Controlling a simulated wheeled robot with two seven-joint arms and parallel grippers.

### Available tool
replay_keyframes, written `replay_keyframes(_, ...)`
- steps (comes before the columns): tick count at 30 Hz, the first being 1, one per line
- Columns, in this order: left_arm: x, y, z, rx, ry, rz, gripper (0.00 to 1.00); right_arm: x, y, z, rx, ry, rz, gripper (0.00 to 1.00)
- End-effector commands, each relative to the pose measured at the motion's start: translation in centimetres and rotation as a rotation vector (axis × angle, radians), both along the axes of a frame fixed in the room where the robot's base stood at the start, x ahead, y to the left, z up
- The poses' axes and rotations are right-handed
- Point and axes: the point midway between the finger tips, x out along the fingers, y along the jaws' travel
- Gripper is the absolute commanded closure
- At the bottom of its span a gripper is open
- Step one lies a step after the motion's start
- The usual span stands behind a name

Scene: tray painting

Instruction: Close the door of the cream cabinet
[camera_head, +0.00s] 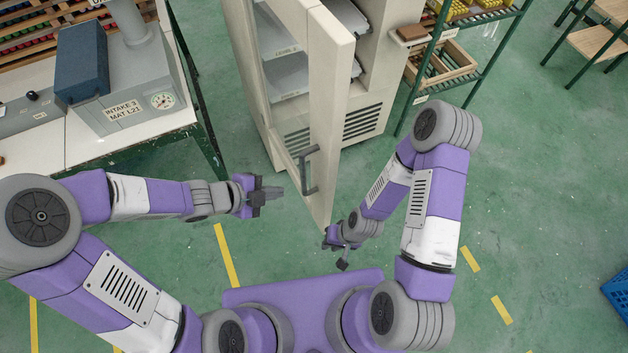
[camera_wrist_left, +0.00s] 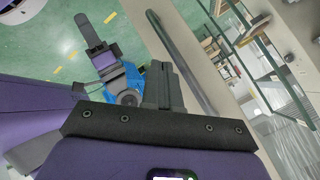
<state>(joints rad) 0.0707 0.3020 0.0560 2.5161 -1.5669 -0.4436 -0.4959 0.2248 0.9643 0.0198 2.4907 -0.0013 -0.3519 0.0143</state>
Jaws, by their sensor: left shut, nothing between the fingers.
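The cream cabinet (camera_head: 246,75) stands at the top centre of the head view, with shelves showing inside. Its cream door (camera_head: 334,110) is open and sticks out towards me. A grey bar handle (camera_head: 308,172) is on the door's left face, and it also shows in the left wrist view (camera_wrist_left: 182,60). My left gripper (camera_head: 272,193) is shut and empty, left of the handle, apart from it in the head view. My right gripper (camera_head: 336,252) is low, near the door's free edge; its fingers are too small and partly turned away to tell their opening.
A white-topped bench (camera_head: 90,148) with a grey gauge box (camera_head: 135,90) stands at the left. A green-framed shelf (camera_head: 480,72) with a wooden crate (camera_head: 440,65) stands right of the cabinet. Green floor around the door is clear. A blue crate (camera_head: 618,292) is at the far right.

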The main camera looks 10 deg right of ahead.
Motion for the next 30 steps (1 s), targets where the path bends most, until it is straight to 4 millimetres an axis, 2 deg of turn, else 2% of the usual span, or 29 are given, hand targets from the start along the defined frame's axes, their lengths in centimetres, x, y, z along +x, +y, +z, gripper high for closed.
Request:
replay_keyframes(1, -0.3, 0.0, 1.7, 0.04, -0.104, -0.105, 1.0, 0.0, 0.0, 0.3, 0.0, 0.0, 0.0, 0.77)
replay_keyframes(4, -1.2, 0.1, 3.5, 0.116, -0.269, -0.288, 1.0, 0.0, 0.0, 0.5, 0.0, 0.0, 0.0, 0.77)
replay_keyframes(9, -2.2, 0.4, 5.0, 0.203, -0.432, -0.477, 1.0, 0.0, 0.0, 0.7, 0.0, 0.0, 0.0, 0.77)
replay_keyframes(12, -2.4, 0.4, 5.1, 0.221, -0.464, -0.518, 1.0, 0.0, 0.0, 0.6, 0.0, 0.0, 0.0, 0.77)
replay_keyframes(17, -2.1, -0.4, 4.0, 0.225, -0.468, -0.526, 1.0, 0.0, 0.0, -0.5, 0.0, 0.0, 0.0, 0.77)
replay_keyframes(30, -0.3, -5.7, -1.4, 0.223, -0.466, -0.525, 1.0, 0.0, 0.0, -5.8, 0.0, 0.0, 0.0, 0.77)
